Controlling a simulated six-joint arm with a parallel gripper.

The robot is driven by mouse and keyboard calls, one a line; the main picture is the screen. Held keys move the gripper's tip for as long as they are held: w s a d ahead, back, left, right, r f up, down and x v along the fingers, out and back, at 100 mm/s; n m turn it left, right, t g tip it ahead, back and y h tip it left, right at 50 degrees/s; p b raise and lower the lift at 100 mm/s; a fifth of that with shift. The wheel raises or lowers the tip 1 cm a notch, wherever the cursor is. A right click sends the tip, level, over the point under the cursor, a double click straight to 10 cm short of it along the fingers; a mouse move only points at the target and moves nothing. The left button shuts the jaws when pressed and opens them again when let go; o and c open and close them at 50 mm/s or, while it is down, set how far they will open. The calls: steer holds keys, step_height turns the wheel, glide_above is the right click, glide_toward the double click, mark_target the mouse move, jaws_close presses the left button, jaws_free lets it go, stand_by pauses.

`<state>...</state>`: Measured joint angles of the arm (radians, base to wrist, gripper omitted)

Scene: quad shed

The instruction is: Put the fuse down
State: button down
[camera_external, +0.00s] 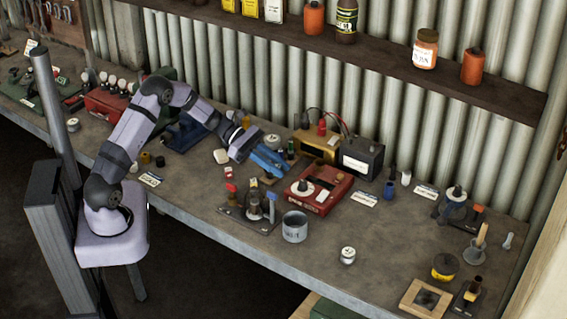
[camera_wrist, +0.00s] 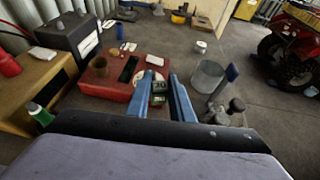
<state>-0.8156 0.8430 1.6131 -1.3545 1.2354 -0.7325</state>
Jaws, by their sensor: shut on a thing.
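My gripper (camera_external: 274,163) has blue fingers and reaches over the bench, just left of the red box (camera_external: 318,190). In the wrist view the gripper (camera_wrist: 161,82) is shut on the fuse (camera_wrist: 159,92), a small dark green block with pale "30" markings. The fuse sits between the fingers, in front of a white round dial on the red box (camera_wrist: 115,88). The red box has a dark slot and a brown round part on top. The fuse cannot be made out clearly in the external view, and I cannot tell whether it touches anything below.
A black box (camera_external: 361,159) and a yellow box (camera_external: 317,146) stand behind the red box. A grey can (camera_external: 294,227) and a stand with upright parts (camera_external: 250,212) are in front. Bare bench (camera_external: 385,235) lies to the right of the can.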

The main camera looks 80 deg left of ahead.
steer(key=b, duration=0.1)
steer(key=f+b, duration=0.1)
steer(key=b, duration=0.1)
steer(key=shift+w+a+f+b, duration=0.2)
steer(key=shift+w+a+b, duration=0.1)
steer(key=shift+w+a, duration=0.1)
steer(key=b, duration=0.4)
steer(key=shift+w+a, duration=0.2)
steer(key=shift+w, duration=0.05)
step_height(320, 180, up, 6)
steer(key=s+d+b, duration=0.2)
steer(key=b, duration=0.7)
steer(key=shift+s+d+r+n+y, duration=0.15)
steer(key=shift+s+d+n+y, duration=0.15)
steer(key=shift+s+d+y, duration=0.1)
steer(key=shift+f, duration=5.05)
steer(key=shift+b, duration=0.3)
steer(key=shift+f, duration=0.4)
